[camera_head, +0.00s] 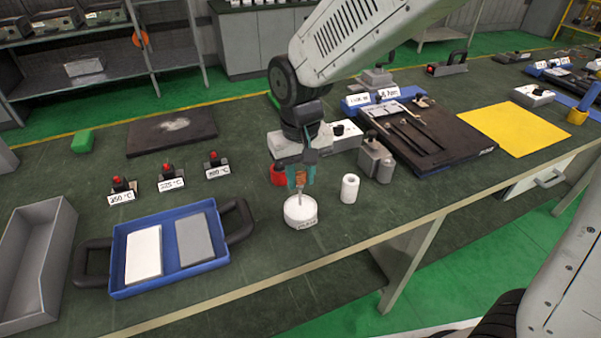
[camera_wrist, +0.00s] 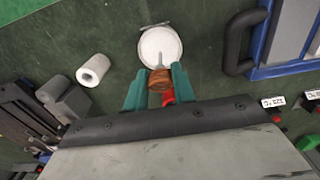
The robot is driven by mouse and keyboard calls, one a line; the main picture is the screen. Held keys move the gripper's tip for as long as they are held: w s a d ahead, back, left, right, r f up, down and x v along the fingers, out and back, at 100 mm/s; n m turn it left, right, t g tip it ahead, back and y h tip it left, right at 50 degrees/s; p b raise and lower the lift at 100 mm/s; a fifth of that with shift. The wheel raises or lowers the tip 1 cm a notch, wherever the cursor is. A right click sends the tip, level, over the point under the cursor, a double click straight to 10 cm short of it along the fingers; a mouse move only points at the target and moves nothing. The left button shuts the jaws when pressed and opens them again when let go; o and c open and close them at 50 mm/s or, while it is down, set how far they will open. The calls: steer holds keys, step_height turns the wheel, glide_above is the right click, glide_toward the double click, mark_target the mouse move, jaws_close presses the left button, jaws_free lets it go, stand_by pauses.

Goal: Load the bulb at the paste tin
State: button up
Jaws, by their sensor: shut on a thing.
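The paste tin (camera_head: 300,212) is a round white tin with a small label on its front, standing near the table's front edge. Its white top also shows in the wrist view (camera_wrist: 160,42). My gripper (camera_head: 301,180) has teal fingers and is shut on the bulb (camera_wrist: 160,80), a copper-brown piece with a thin grey metal tip. The bulb is roughly upright over the tin, and its tip overlaps the white top. I cannot tell whether the tip touches or enters the paste. The fingers hide part of the copper-brown piece.
A white roll (camera_head: 349,188) stands right of the tin. A red object (camera_head: 277,175) is close behind my gripper. A blue tray (camera_head: 118,284) with two slabs lies left, with labelled temperature blocks (camera_head: 171,180) behind it. A grey block (camera_head: 375,163) stands behind right.

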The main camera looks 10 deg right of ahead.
steer(key=shift+f, duration=0.5)
stand_by(1.1)
steer(key=shift+r, duration=0.1)
steer(key=shift+r, duration=3.45)
